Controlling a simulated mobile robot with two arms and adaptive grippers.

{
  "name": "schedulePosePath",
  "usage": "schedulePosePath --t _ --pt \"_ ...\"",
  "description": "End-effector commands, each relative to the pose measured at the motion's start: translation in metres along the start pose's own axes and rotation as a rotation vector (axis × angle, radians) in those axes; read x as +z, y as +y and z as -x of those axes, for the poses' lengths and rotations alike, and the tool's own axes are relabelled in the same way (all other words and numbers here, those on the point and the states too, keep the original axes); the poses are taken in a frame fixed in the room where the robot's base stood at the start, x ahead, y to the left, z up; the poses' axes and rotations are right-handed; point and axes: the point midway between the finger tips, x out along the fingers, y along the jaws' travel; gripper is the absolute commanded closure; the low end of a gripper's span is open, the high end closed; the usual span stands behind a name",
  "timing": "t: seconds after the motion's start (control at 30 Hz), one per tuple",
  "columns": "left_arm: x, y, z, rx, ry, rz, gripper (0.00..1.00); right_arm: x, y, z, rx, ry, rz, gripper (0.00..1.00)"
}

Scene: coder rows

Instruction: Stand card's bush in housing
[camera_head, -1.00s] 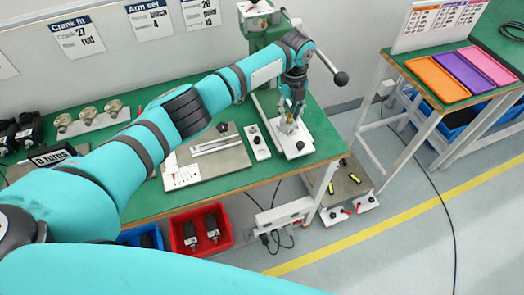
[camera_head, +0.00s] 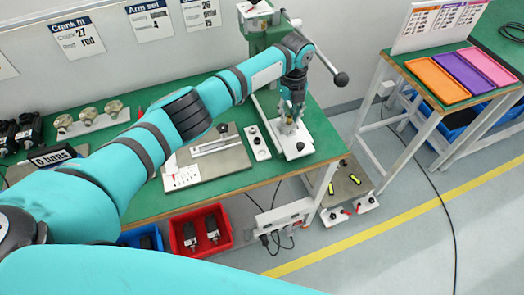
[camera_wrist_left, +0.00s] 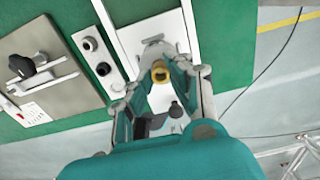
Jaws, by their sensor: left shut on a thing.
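My left gripper (camera_head: 290,124) is over the white base plate (camera_head: 299,146) of the green press. In the left wrist view its fingers (camera_wrist_left: 160,76) are closed around a small brass-yellow bush (camera_wrist_left: 160,70). A grey metal part (camera_wrist_left: 154,44), which may be the housing, shows just beyond the bush on the white plate. The fingers hide much of it, so I cannot tell whether the bush touches or sits in it. Cards hang on the wall: Crank fit (camera_head: 76,36), Arm set (camera_head: 149,20) and one partly cut off (camera_head: 201,13). My right gripper is not in view.
The green press (camera_head: 262,30) with its dark lever knob (camera_head: 341,79) stands close behind my wrist. A white strip with two dark round parts (camera_head: 257,142) and a grey fixture plate (camera_head: 214,157) lie to the left. Red bin (camera_head: 201,230) is below the bench.

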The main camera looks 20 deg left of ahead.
Motion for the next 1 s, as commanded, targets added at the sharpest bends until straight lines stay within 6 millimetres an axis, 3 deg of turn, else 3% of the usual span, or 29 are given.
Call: schedulePosePath --t 0.93,0.97,1.0 --pt "-0.0003 0.0004 -0.0079 0.0 0.001 0.0 1.0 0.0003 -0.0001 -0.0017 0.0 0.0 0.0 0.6" --pt "-0.0003 0.0004 -0.0079 0.0 0.001 0.0 0.8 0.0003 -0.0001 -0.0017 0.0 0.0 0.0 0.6" --pt "-0.0003 0.0004 -0.0078 0.0 0.001 0.0 0.74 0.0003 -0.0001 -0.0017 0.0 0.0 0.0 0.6"
